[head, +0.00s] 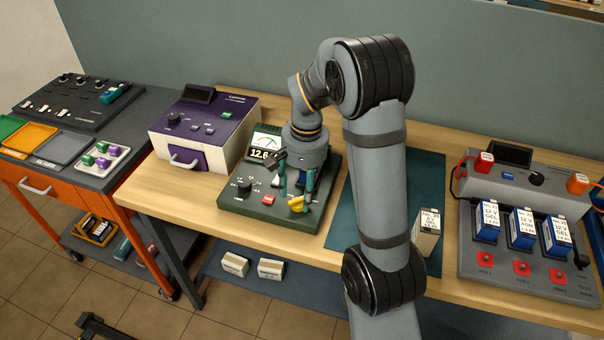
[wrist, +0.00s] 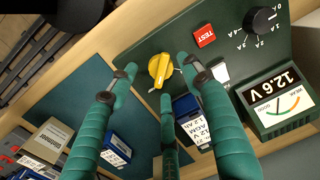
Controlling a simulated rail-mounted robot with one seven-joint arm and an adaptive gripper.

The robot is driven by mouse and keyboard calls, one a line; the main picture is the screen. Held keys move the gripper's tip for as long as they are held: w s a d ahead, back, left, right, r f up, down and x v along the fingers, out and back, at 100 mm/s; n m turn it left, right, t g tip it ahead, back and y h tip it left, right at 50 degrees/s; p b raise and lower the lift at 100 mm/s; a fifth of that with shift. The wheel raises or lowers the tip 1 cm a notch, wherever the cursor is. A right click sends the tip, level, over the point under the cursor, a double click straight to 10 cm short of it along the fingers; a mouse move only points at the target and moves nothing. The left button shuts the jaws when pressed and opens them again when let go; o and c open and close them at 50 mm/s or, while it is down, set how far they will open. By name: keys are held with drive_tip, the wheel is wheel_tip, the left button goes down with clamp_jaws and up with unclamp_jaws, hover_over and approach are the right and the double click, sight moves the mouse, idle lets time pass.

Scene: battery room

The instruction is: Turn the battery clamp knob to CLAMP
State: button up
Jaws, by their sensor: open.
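The yellow clamp knob (head: 297,203) is at the front right of the green battery tester (head: 238,204). In the wrist view the yellow knob (wrist: 160,70) is a tapered lever, its narrow end toward the picture's bottom; its position marks are not readable. My gripper (head: 297,193) points down over the tester's right side. In the wrist view my gripper (wrist: 155,72) has green fingers, spread apart, with the knob seen between their tips. I cannot tell whether any finger touches it.
The tester has a red TEST button (wrist: 205,36), a black dial (wrist: 263,20) and a 12.6 V display (wrist: 279,95). A beige battery (head: 427,234) stands on the teal mat (head: 350,205). A purple-and-white box (head: 202,125) is left; a battery rack (head: 530,270) is right.

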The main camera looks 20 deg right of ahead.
sight(298, 202)
wheel_tip(298, 202, up, 9)
drive_tip(key=shift+s+d, duration=0.25)
drive_tip(key=shift+d, duration=0.1)
idle(0.3)
drive_tip(key=f, duration=0.8)
drive_tip(key=a+f, duration=0.1)
drive_tip(key=f, duration=0.2)
drive_tip(key=shift+w+f, duration=0.3)
drive_tip(key=shift+f, duration=0.1)
drive_tip(key=shift+r, duration=0.1)
